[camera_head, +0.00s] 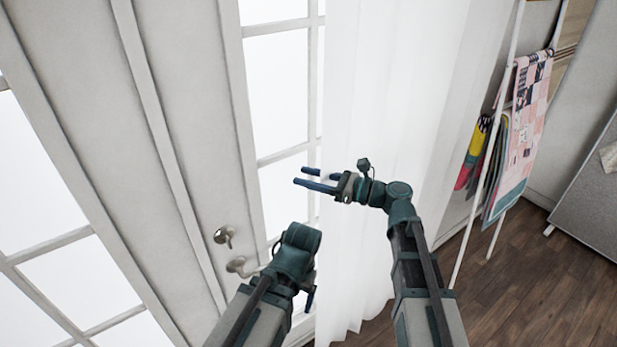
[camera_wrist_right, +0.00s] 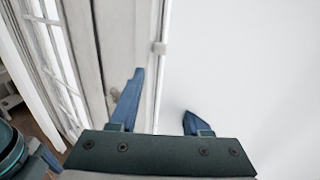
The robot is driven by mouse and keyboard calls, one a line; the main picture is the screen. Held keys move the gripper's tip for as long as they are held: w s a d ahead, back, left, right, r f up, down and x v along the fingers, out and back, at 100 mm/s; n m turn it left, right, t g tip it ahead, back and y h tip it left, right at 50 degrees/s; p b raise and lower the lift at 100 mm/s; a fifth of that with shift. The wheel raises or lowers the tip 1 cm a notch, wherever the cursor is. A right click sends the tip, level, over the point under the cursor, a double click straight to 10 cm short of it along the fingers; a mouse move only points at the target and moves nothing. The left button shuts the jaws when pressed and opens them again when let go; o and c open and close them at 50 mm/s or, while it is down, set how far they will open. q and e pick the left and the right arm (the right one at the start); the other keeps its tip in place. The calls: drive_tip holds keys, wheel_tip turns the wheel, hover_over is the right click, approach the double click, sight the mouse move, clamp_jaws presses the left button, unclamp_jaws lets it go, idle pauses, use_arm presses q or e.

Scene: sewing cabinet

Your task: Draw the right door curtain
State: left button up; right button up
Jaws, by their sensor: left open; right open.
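The right door curtain (camera_head: 385,90) is white and sheer and hangs in folds beside the glazed door (camera_head: 215,110). My right gripper (camera_head: 318,180) is open, its blue fingers pointing left in front of the curtain's left edge and the door panes. In the right wrist view the open fingers (camera_wrist_right: 160,112) have nothing visible between them but the door frame and bright pane behind. My left gripper (camera_head: 308,298) is lower, in front of the door near the curtain's lower left edge; its fingers are mostly hidden behind its own wrist. Neither gripper visibly holds the curtain.
A white rack (camera_head: 478,190) with hanging quilts (camera_head: 525,135) stands to the right of the curtain. A grey board (camera_head: 590,200) is at the far right. Wooden floor (camera_head: 535,275) is clear at lower right.

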clamp_jaws()
idle(1.4)
